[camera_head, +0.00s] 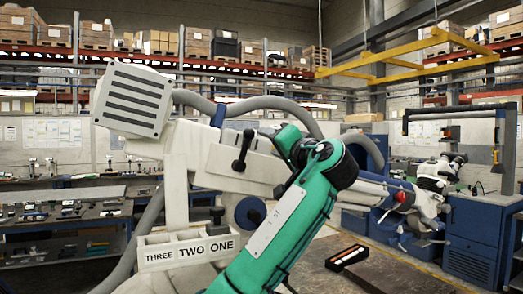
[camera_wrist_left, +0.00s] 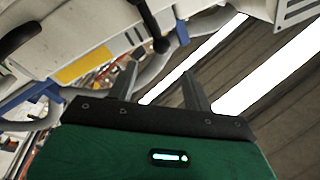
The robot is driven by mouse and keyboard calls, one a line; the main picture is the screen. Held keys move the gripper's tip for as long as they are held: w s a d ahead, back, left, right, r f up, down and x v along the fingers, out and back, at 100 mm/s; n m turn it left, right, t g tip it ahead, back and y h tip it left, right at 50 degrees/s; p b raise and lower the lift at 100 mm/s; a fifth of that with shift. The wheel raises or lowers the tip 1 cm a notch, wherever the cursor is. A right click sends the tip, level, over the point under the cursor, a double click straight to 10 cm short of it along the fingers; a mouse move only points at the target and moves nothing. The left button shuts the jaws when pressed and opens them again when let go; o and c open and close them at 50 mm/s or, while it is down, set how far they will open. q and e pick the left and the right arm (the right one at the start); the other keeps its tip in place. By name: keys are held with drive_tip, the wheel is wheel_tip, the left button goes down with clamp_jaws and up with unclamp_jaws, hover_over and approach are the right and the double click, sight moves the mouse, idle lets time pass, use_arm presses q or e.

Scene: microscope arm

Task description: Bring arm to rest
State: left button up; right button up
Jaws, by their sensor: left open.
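A white jointed microscope arm (camera_head: 225,168) spans the head view, with a grey-slotted box (camera_head: 133,100) at its upper left end. A black lever with a ball knob (camera_head: 239,165) sticks out of its side; it also shows in the wrist view (camera_wrist_left: 160,45). A white microscope head with black eyepieces (camera_head: 435,178) is at the far right. A cream rack (camera_head: 190,247) labelled THREE, TWO, ONE stands below the arm. My left gripper (camera_wrist_left: 160,80) is open and empty, its fingers beside the white arm and near the ball knob. My green arm hides its fingers in the head view.
A dark case with an orange edge (camera_head: 347,257) lies on the brown surface at bottom right. A blue cabinet (camera_head: 478,240) stands at the right. Benches with small parts (camera_head: 66,213) are at the left. Grey hoses loop behind the arm. Shelves of boxes are at the back.

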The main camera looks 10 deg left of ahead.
use_arm(q)
drive_tip(key=shift+v, duration=0.95)
